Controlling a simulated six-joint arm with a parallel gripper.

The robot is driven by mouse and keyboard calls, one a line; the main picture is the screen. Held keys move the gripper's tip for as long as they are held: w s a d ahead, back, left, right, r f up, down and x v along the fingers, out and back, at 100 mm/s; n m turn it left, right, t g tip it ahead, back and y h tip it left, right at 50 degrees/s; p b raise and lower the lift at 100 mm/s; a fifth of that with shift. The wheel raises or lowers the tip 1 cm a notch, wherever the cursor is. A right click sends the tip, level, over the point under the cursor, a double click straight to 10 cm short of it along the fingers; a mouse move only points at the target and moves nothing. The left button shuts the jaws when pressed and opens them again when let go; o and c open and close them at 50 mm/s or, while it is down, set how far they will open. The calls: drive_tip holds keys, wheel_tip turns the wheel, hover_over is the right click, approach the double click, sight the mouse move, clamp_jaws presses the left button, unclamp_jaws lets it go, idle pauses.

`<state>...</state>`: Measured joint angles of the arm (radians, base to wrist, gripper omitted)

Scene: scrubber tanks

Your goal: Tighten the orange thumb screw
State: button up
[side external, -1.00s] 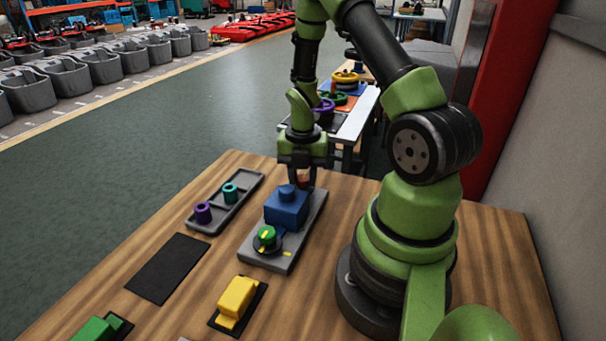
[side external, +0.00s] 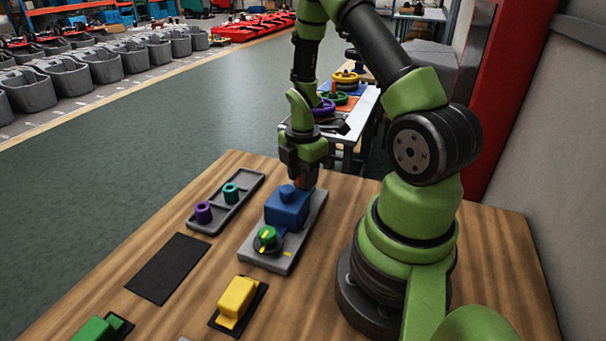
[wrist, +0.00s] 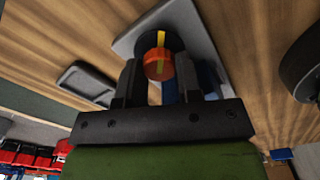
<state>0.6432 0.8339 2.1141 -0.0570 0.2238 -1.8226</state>
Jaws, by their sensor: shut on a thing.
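In the side external view, my gripper (side external: 301,181) points down at the far end of the grey plate (side external: 270,261), just behind the blue block (side external: 287,210). It is shut on the screw, which is mostly hidden there; only a bit of orange shows. The blue block partly shows in the wrist view (wrist: 208,76).
A grey tray (side external: 218,215) with a purple ring (side external: 203,212) and a teal ring (side external: 230,193) lies left. A yellow block (side external: 237,297), black mat (side external: 170,268) and green block (side external: 95,329) are nearer the camera.

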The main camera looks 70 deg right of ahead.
drive_tip(key=m, duration=0.5)
drive_tip(key=shift+m, duration=0.3)
drive_tip(key=m, duration=1.1)
drive_tip(key=shift+d+m, duration=0.15)
drive_tip(key=shift+m, duration=0.25)
drive_tip(key=m, duration=1.1)
drive_tip(key=shift+d+m, duration=0.1)
drive_tip(key=shift+m, duration=0.2)
drive_tip(key=m, duration=0.5)
drive_tip(key=shift+s+m, duration=0.1)
drive_tip(key=shift+m, duration=0.2)
drive_tip(key=m, duration=1.1)
